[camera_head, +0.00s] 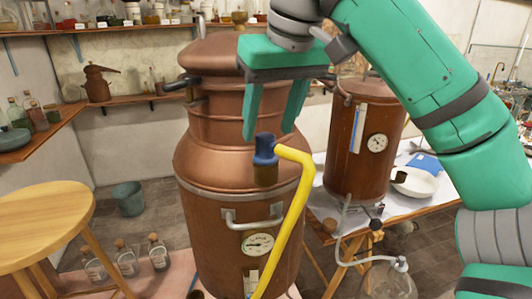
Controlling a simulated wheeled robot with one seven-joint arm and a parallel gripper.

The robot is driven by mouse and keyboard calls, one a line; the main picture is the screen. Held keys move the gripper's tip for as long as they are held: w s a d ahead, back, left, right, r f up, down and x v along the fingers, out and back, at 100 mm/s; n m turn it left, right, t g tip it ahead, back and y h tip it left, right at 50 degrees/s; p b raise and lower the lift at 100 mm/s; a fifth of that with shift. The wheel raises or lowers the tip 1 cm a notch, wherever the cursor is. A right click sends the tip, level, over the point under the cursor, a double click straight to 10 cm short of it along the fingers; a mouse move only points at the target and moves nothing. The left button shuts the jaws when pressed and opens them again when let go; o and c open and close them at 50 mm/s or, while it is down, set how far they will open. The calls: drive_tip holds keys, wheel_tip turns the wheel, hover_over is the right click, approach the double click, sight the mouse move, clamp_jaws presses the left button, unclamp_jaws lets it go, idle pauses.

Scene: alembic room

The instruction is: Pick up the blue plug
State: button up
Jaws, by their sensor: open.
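The blue plug (265,149) is a small blue piece with a brown lower part. It shows in the head view in front of the large copper still (215,160), next to the upper end of a bent yellow tube (301,190). My green gripper (270,132) points down with its two fingers spread apart and nothing held between them. The fingertips are just above and to either side of the plug's top in the picture. I cannot tell the exact gap in depth, or whether the yellow tube touches the plug.
A second copper vessel (358,150) with a dial stands on a table at the right, near a white dish (414,182). A wooden stool (45,215) is at the left. Several bottles (125,258) stand low at the left. A bucket (128,198) stands on the floor.

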sight(265, 135)
drive_tip(key=x, duration=0.4)
drive_tip(key=shift+w+f, duration=0.1)
drive_tip(key=shift+f, duration=0.3)
drive_tip(key=c, duration=1)
drive_tip(key=shift+c, duration=0.2)
drive_tip(key=shift+r, duration=0.2)
drive_tip(key=shift+r, duration=0.6)
drive_tip(key=s+d+r, duration=0.3)
drive_tip(key=s+r, duration=0.8)
drive_tip(key=s, duration=0.2)
drive_tip(key=shift+s+r, duration=0.25)
drive_tip(key=shift+s, duration=0.1)
